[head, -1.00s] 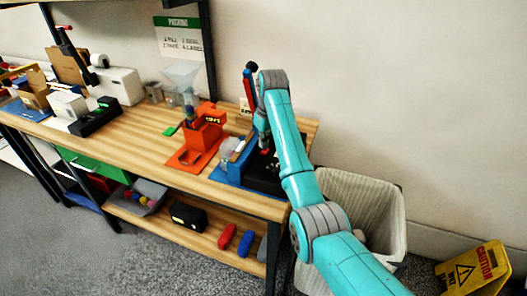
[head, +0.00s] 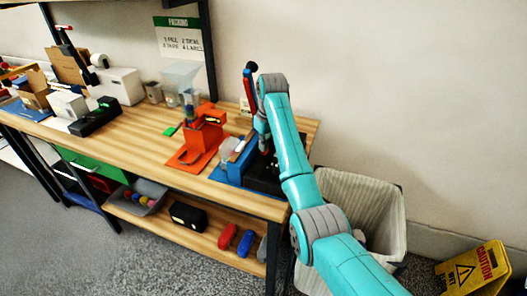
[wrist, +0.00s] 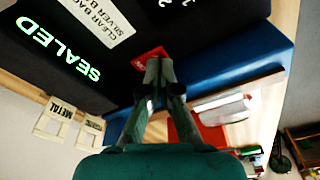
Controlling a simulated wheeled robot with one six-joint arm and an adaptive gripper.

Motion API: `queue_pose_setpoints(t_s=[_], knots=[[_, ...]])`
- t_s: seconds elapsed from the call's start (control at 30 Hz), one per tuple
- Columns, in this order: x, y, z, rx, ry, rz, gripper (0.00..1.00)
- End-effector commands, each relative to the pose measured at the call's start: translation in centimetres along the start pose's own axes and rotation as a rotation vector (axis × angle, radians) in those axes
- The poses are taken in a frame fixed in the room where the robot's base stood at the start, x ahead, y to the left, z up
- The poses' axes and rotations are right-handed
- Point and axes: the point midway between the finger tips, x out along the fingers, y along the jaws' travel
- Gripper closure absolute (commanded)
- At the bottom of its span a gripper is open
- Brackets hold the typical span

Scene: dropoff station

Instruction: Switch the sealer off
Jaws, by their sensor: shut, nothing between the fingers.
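The sealer (head: 233,171) is a blue and black machine at the right end of the bench, partly hidden behind my arm. In the wrist view its black top (wrist: 50,70) shows glowing letters reading SEALED and a white label about clear and silver bags. Its blue part (wrist: 235,57) lies to the right. My gripper (wrist: 159,66) is shut and empty, with its fingertips at a small red piece (wrist: 143,58) on the black top, which may be the switch. The fingers partly cover it; I cannot tell whether they touch it or which way it is set.
An orange machine (head: 207,134) stands left of the sealer, with a clear hopper (head: 181,76) behind it. A lined bin (head: 362,205) stands right of the bench, and a yellow caution sign (head: 474,268) is on the floor. A wall lies behind the bench.

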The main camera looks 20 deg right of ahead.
Motion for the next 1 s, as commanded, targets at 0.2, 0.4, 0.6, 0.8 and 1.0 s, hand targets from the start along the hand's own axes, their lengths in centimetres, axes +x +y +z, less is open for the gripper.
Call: queue_pose_setpoints(t_s=[0.2,0.4,0.6,0.8,1.0], knots=[[0.3,0.0,0.1,0.000,-0.001,0.000,1.00],[0.6,0.0,0.1,0.000,-0.001,0.000,1.00],[0.8,0.0,0.1,0.000,-0.001,0.000,1.00],[1.1,0.0,0.2,0.000,-0.001,0.000,1.00],[1.4,0.0,0.2,0.000,-0.001,0.000,1.00]])
